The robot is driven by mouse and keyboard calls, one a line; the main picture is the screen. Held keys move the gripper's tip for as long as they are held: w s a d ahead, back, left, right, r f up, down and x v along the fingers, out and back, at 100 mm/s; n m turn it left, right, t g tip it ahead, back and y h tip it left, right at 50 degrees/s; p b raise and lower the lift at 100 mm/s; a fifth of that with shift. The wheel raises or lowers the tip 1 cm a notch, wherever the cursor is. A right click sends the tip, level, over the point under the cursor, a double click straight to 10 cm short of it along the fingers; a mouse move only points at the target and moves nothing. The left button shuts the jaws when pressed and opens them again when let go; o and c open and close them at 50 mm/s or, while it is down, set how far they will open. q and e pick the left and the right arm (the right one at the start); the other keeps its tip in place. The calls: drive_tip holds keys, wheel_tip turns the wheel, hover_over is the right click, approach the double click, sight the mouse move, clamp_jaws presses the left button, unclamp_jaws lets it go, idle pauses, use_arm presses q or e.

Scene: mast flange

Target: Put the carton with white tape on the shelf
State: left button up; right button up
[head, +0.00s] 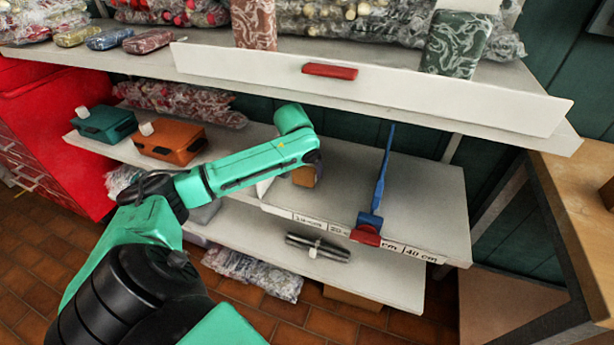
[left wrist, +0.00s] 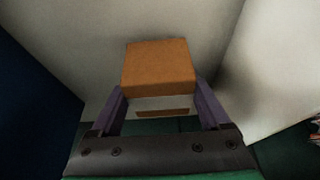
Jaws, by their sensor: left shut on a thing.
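My left gripper (left wrist: 160,103) is shut on a small orange-brown carton (left wrist: 158,68) with a white band across its near side, probably the tape. In the head view the carton (head: 306,175) shows partly, behind the end of my left arm, over the middle shelf (head: 425,195). My wrist hides the fingers there. I cannot tell whether the carton touches the shelf board. My right gripper is not in view.
A blue and red tool (head: 370,222) stands at the middle shelf's labelled front edge. Teal (head: 104,124) and orange (head: 170,143) cases sit to the left. The upper shelf (head: 390,90) overhangs. The middle shelf's right part is clear.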

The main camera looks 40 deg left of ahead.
sight(302, 182)
use_arm(q)
wheel_tip(302, 182, down, 4)
drive_tip(key=shift+w+r+b, duration=0.1)
drive_tip(key=shift+r+b, duration=0.15)
drive_tip(key=shift+b, duration=0.1)
drive_tip(key=o, duration=1.5)
drive_tip(key=shift+r, duration=0.55)
drive_tip(key=p+v, duration=0.1)
drive_tip(key=v, duration=0.2)
drive_tip(key=shift+r, duration=0.1)
drive_tip(key=s, duration=0.2)
drive_tip(key=s+d, duration=0.1)
drive_tip(key=shift+s+r, duration=0.25)
drive_tip(key=shift+s, duration=0.05)
drive_tip(key=shift+s+r+p, duration=0.1)
drive_tip(key=shift+s+p, duration=0.2)
drive_tip(key=shift+s, duration=0.35)
drive_tip(key=shift+s+d, duration=0.1)
drive_tip(key=shift+s, duration=0.2)
drive_tip(key=s+d+p, duration=0.1)
drive_tip(key=s+p, duration=0.1)
drive_tip(key=p, duration=0.1)
drive_tip(key=s+d+p, duration=0.1)
drive_tip(key=s+p, duration=0.1)
drive_tip(key=p, duration=0.2)
drive_tip(key=s+d+p, duration=0.1)
drive_tip(key=s+p, duration=0.1)
drive_tip(key=p, duration=0.1)
drive_tip(key=shift+s, duration=0.25)
